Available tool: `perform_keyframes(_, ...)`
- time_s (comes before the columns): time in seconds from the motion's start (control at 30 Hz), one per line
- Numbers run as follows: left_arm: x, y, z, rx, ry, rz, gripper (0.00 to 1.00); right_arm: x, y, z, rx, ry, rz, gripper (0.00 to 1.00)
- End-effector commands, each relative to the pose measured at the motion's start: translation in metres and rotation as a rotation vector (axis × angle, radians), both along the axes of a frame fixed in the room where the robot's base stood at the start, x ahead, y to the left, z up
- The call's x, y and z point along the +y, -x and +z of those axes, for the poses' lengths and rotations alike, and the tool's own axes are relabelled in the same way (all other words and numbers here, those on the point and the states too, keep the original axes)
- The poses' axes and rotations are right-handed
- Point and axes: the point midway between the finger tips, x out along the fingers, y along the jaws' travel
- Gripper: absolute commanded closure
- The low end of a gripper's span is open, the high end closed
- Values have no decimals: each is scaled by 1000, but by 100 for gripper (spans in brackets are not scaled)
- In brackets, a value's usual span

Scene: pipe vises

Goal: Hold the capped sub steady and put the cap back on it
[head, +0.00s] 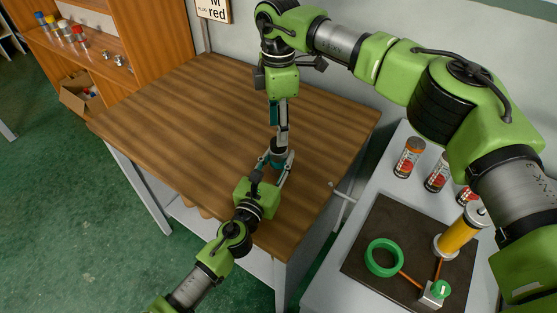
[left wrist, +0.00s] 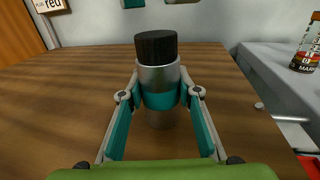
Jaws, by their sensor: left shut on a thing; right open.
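The sub, a grey metal cylinder (left wrist: 158,78), stands upright on the wooden table in the left wrist view. A black cap (left wrist: 156,45) sits on its top and looks level. My left gripper (left wrist: 160,98) is shut around the sub's body below the cap, with its teal pads on both sides. In the head view my left gripper (head: 277,162) reaches the sub from below. My right gripper (head: 279,132) is open and points down just above the cap. Its two fingertips show at the top edge of the left wrist view, apart from the cap.
The wooden table (head: 180,110) is otherwise clear. At the right a grey bench (head: 402,193) carries labelled cans (head: 409,158), a dark mat (head: 372,215), a green ring (head: 383,271) and a yellow cylinder (head: 458,236). A wooden shelf (head: 100,43) stands at the back left.

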Motion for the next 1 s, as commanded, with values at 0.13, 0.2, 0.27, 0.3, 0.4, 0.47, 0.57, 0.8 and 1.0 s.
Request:
perform_keyframes(0.13, 0, 0, 0, 1, 0, 0, 100, 0, 0, 0, 0, 0, 2, 58)
perform_keyframes(0.2, 0, 0, 0, 1, 0, 0, 100, 0, 0, 0, 0, 0, 18, 58)
perform_keyframes(0.27, 0, 0, 0, 1, 0, 0, 100, 0, 0, 0, 0, 0, 49, 58)
perform_keyframes(0.3, 0, 0, 0, 1, 0, 0, 100, 0, 0, 1, 0, 0, 82, 58)
perform_keyframes(0.4, 0, 0, 0, 1, 0, 0, 100, 0, 0, 2, 0, 1, 207, 58)
perform_keyframes(0.47, 0, 0, 0, 1, 0, 0, 100, 0, 0, 4, 0, 1, 307, 58)
perform_keyframes(0.57, 0, 0, 0, 1, 0, 0, 100, 0, 0, 6, 0, 1, 490, 58)
perform_keyframes(0.8, 0, 0, 0, 1, 0, 0, 100, 1, 0, 12, -1, 0, 933, 58)
perform_keyframes(1.0, 0, 0, 0, 1, 0, 0, 100, 0, 0, 17, -1, 2, 1302, 58)
